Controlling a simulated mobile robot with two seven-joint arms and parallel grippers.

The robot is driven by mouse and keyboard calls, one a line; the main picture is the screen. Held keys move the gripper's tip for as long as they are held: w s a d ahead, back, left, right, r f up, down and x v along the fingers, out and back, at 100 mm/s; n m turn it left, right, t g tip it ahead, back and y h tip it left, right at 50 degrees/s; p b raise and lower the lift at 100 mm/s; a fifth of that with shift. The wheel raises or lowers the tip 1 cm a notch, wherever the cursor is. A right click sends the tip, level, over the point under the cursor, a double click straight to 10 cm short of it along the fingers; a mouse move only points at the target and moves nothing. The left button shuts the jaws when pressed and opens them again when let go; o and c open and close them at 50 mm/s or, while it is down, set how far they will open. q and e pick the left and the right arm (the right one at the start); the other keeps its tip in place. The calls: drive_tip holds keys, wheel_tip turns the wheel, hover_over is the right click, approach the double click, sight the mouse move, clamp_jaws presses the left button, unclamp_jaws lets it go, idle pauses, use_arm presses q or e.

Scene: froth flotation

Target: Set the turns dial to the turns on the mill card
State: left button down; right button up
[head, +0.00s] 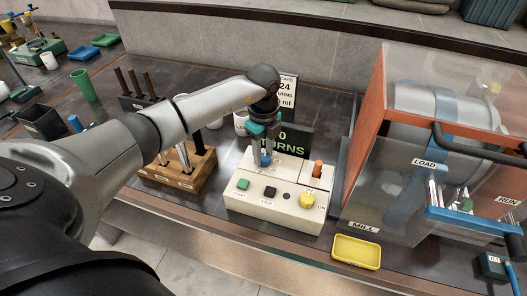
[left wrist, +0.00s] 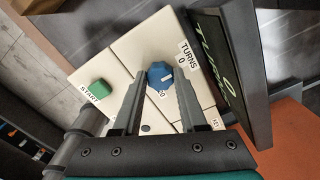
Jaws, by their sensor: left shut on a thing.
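The turns dial is a blue knob (head: 265,160) on the cream control box (head: 270,205). It also shows in the left wrist view (left wrist: 159,75), with a white mark on top and the labels "TURNS", "0" and "20" around it. My left gripper (head: 264,152) points down over the box and is shut on the dial, one finger on each side. The display (head: 294,139) behind the box reads 0 TURNS, partly covered by my gripper. My right gripper is not in view.
The box carries a green START button (head: 243,184), a black STOP button (head: 269,192), a yellow knob (head: 307,202) and an orange switch (head: 318,168). A wooden rack (head: 178,180) stands left, the mill (head: 440,130) right, and a yellow tray (head: 356,251) in front.

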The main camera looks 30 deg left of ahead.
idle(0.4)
use_arm(q)
drive_tip(key=m, duration=0.5)
drive_tip(key=shift+w+m+b, duration=0.1)
drive_tip(key=shift+m+b, duration=0.2)
drive_tip(key=shift+b, duration=0.1)
drive_tip(key=m+b, duration=0.1)
drive_tip(key=m, duration=0.5)
drive_tip(key=m+b, duration=0.2)
drive_tip(key=m, duration=0.4)
drive_tip(key=shift+d+m, duration=0.15)
drive_tip(key=shift+m, duration=0.15)
drive_tip(key=m+b, duration=0.1)
drive_tip(key=m, duration=0.4)
drive_tip(key=shift+m, duration=0.3)
drive_tip(key=shift+c, duration=2.2)
unclamp_jaws()
